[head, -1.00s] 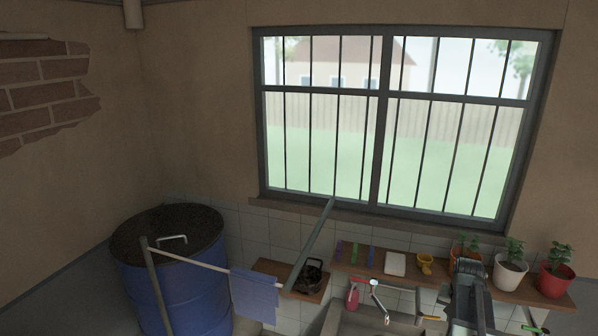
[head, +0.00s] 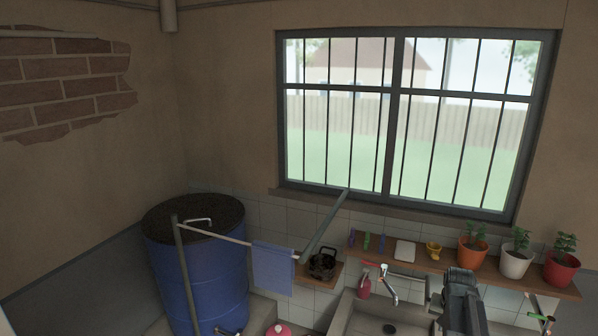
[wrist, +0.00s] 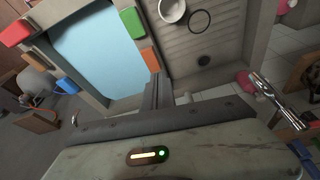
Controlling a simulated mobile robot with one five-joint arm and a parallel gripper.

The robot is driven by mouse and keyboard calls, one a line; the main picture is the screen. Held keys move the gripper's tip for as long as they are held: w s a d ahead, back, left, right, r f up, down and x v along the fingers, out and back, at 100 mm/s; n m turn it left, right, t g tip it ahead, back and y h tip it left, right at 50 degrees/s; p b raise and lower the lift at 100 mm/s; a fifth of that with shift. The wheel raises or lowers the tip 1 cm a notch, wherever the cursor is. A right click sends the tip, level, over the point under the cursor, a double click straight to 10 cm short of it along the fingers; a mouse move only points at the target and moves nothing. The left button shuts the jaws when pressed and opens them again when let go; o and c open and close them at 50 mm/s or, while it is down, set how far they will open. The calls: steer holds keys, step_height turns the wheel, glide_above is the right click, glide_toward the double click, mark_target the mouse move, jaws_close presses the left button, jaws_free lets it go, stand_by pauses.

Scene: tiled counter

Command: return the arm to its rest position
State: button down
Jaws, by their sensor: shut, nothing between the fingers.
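My arm (head: 462,298) shows as a dark grey link at the lower right of the head view, in front of the sink and shelf. Its fingertips are not clear there. In the wrist view my gripper (wrist: 156,94) shows as narrow dark fingers near the middle, shut together and empty. They are seen over the edge between a light-blue basin-like surface and a grey ribbed drainboard. I cannot tell whether they touch anything.
The sink (head: 350,312) has a tap (head: 386,283) above it. The shelf (head: 500,279) carries several potted plants. A blue barrel (head: 205,272) and a towel (head: 272,270) on a rail stand left. A white bowl (wrist: 172,10) is on the drainboard (wrist: 222,52).

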steer(key=s+a+f+n+y+b, duration=0.1)
steer(key=a+f+n+b, duration=0.1)
steer(key=a+f+b, duration=0.6)
steer(key=a+f+n+b, duration=0.2)
steer(key=a+f, duration=0.2)
steer(key=a, duration=0.8)
steer(key=s+a+f+n+g+b, duration=0.2)
steer(key=s+a+g, duration=0.1)
steer(key=s+a, duration=0.5)
steer(key=shift+s+a+f+y, duration=0.2)
steer(key=shift+s+y, duration=0.1)
steer(key=shift+s, duration=0.25)
